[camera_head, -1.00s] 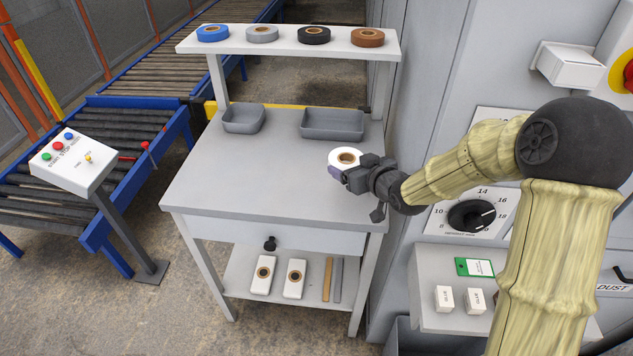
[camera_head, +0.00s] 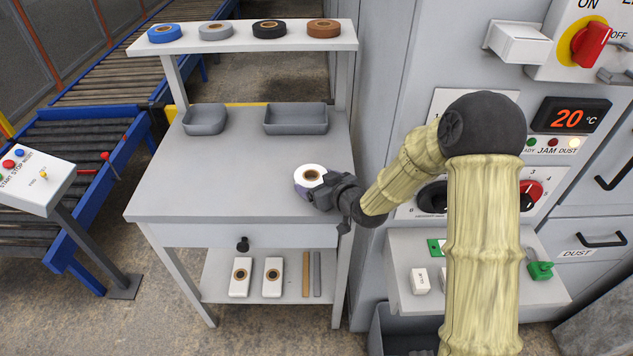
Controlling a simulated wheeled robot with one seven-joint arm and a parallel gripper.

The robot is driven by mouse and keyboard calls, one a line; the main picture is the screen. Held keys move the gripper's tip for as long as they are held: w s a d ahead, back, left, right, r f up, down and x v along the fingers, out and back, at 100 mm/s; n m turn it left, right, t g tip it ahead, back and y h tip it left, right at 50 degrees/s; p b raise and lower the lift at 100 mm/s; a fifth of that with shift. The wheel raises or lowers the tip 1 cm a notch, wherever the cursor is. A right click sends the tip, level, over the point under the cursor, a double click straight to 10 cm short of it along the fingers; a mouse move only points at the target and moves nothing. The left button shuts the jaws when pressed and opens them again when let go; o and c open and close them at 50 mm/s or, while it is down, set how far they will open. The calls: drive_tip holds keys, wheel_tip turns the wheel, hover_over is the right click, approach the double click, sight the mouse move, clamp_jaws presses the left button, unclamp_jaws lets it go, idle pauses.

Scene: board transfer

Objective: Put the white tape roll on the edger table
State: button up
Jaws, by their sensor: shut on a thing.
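The white tape roll (camera_head: 304,173) has a brown core and shows at the right side of the grey workbench top. My gripper (camera_head: 318,193) is shut on its near right edge. Whether the roll touches the bench top or hangs just above it, I cannot tell. The grey workbench (camera_head: 195,185) has an upper shelf, a drawer and a lower shelf. A grey machine with dials and a display stands to its right, with a small ledge (camera_head: 505,290) low on its front. Which of these is called the edger table is not labelled.
Blue, grey, black and brown rolls stand on the upper shelf (camera_head: 190,47). Two grey bins (camera_head: 205,120) (camera_head: 296,119) sit at the back of the bench top. The bench's middle and left are clear. A control box (camera_head: 30,180) stands by the roller conveyor at left.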

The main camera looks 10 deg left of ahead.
drive_tip(key=shift+f, duration=0.1)
drive_tip(key=o, duration=1)
drive_tip(key=shift+d+r, duration=0.1)
drive_tip(key=shift+r, duration=0.15)
drive_tip(key=v, duration=0.7)
drive_tip(key=shift+s+d, duration=0.1)
drive_tip(key=shift+s, duration=0.05)
